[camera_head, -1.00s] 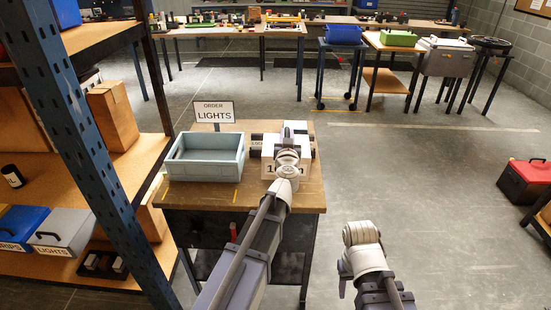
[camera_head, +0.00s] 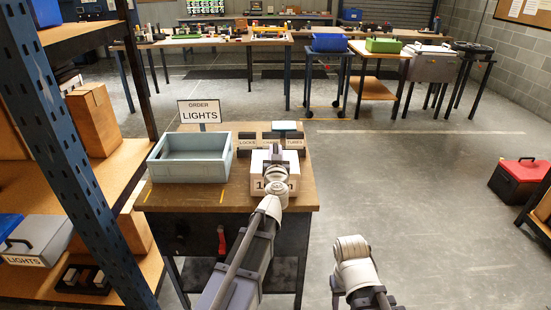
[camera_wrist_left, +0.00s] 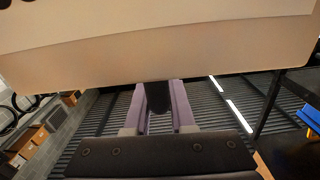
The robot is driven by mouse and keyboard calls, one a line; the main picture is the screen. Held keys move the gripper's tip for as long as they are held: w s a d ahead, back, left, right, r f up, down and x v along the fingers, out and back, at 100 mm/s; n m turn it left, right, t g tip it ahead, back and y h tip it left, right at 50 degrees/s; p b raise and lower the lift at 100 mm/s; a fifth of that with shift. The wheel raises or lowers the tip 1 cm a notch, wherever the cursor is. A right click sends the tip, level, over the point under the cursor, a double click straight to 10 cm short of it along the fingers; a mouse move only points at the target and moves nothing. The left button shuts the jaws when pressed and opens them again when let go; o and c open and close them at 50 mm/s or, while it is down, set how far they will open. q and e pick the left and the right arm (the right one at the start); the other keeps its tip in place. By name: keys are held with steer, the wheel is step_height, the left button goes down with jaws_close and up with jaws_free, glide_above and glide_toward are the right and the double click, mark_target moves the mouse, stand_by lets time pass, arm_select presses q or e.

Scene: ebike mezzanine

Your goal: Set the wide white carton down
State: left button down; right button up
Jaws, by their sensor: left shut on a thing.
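The wide white carton (camera_head: 262,184) is at the right part of the wooden bench in the head view, with part of a printed number on its near face. My left gripper (camera_head: 275,153) is over its top and shut on it; my arm hides part of the carton. I cannot tell whether its underside touches the bench. In the left wrist view, the carton's pale side (camera_wrist_left: 160,55) fills the top, against the purple fingers of my left gripper (camera_wrist_left: 160,92). Of my right arm only links show at lower right; its gripper is out of view.
A grey-blue open tray (camera_head: 190,158) stands left of the carton on the wooden bench (camera_head: 180,197), before an ORDER LIGHTS sign (camera_head: 200,111). Small bins labelled LOCKS (camera_head: 246,143) and TUBES (camera_head: 294,143) sit behind the carton. A blue rack post (camera_head: 70,150) stands at left.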

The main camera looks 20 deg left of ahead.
arm_select(q)
steer(key=c, duration=0.8)
jaws_free()
steer(key=shift+o, duration=0.2)
